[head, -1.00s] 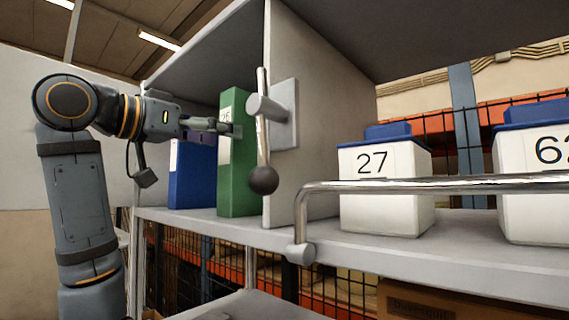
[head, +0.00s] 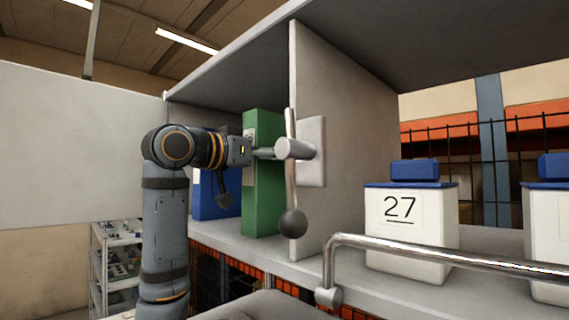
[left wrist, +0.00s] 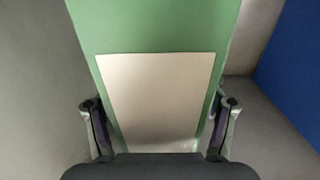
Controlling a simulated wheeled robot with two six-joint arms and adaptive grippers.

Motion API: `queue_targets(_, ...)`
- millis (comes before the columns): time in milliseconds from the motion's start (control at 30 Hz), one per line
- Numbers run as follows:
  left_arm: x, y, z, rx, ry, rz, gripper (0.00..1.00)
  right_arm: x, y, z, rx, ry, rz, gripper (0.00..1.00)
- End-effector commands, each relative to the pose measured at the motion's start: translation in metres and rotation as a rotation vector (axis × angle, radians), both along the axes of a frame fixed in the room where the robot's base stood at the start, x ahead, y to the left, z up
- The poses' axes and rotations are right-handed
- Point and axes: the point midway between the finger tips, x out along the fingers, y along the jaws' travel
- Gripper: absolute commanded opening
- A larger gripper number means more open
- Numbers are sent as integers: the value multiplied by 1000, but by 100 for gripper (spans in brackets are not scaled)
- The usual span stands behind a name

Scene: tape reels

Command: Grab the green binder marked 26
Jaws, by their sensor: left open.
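The green binder (head: 264,205) stands upright on the shelf, left of the grey divider. Its pale spine label (head: 250,135) is partly covered by my gripper in the head view, and I cannot read a number on it now. My left gripper (head: 264,153) is at the binder's spine, its tips partly hidden by a lever. In the left wrist view the green binder (left wrist: 155,28) fills the middle, with a blank-looking label. The open fingers of my left gripper (left wrist: 160,104) stand on either side of the spine, with small gaps visible. My right gripper is not in view.
A blue binder (head: 218,202) stands left of the green one. A lever with a dark ball (head: 293,223) is mounted on the divider (head: 345,130), close to my gripper. Right of it are white bins with blue lids, one marked 27 (head: 410,245), behind a metal rail (head: 450,256).

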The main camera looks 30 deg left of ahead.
Motion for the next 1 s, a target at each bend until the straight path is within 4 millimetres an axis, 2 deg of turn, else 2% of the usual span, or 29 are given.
queue_targets(100,1,0,-1,0,-1,0,72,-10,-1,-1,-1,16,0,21)
queue_targets(200,1,0,-1,0,-1,1,70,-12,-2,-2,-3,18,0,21)
queue_targets(733,0,0,-1,0,-1,1,0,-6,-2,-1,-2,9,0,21)
queue_targets(1000,0,0,0,-1,-3,1,0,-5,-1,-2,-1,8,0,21)
